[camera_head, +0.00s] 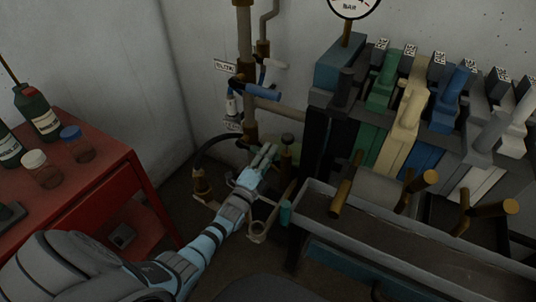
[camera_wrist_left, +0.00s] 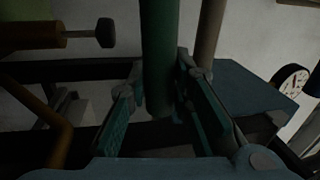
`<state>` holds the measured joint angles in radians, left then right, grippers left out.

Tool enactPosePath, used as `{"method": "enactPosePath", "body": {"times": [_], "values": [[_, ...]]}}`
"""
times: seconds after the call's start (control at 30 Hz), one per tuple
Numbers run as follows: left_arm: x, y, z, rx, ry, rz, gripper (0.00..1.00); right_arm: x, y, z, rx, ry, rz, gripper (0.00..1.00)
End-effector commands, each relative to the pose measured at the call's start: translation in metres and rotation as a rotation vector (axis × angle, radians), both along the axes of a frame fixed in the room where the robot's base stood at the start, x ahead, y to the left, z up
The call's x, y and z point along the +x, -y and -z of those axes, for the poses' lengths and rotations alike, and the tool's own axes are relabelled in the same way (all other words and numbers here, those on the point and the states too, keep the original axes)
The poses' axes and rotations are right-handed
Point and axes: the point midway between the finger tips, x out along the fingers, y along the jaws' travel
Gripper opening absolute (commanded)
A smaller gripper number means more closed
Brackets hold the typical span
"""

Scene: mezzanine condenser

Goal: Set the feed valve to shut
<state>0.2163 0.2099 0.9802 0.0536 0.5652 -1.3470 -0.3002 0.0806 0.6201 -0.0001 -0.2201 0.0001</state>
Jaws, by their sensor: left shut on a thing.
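My left gripper (camera_head: 266,158) reaches in low beside the brown vertical pipe (camera_head: 247,110) in the head view. In the left wrist view its two fingers (camera_wrist_left: 162,105) stand on either side of a green cylindrical handle (camera_wrist_left: 158,55) and are shut on it. In the head view the gripper hides most of this handle. I cannot read a label that names it as the feed valve. A blue lever (camera_head: 262,92) sticks out to the right from the pipe, above the gripper. My right gripper is not in view.
A red cabinet (camera_head: 95,190) with bottles and jars stands at left. A grey trough (camera_head: 390,235) and a row of coloured levers (camera_head: 410,110) fill the right. A brass fitting with a green knob (camera_head: 287,139) sits close to the gripper. A gauge (camera_wrist_left: 290,78) shows at right in the wrist view.

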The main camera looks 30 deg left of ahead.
Motion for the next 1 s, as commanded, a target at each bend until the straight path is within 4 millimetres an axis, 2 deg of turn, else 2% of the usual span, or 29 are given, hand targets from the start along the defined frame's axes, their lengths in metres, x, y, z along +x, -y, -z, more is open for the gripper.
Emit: {"method": "enactPosePath", "body": {"times": [0.13, 0.7, 0.73, 0.83, 1.0], "values": [[-0.0004, -0.0002, 0.0081, 0.048, -0.004, 0.000, 0.00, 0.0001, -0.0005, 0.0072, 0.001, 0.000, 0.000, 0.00], [-0.0008, -0.0004, 0.0108, 0.083, -0.008, -0.001, 0.00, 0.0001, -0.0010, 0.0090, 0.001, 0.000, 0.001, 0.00], [-0.0009, -0.0004, 0.0108, 0.083, -0.009, -0.001, 0.25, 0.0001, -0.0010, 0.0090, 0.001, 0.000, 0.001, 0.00], [-0.0008, -0.0003, 0.0105, 0.082, -0.008, -0.001, 0.41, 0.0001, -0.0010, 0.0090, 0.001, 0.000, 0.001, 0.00], [-0.0005, -0.0002, 0.0095, 0.080, -0.005, -0.001, 0.41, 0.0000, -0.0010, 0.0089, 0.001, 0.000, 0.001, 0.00]]}}
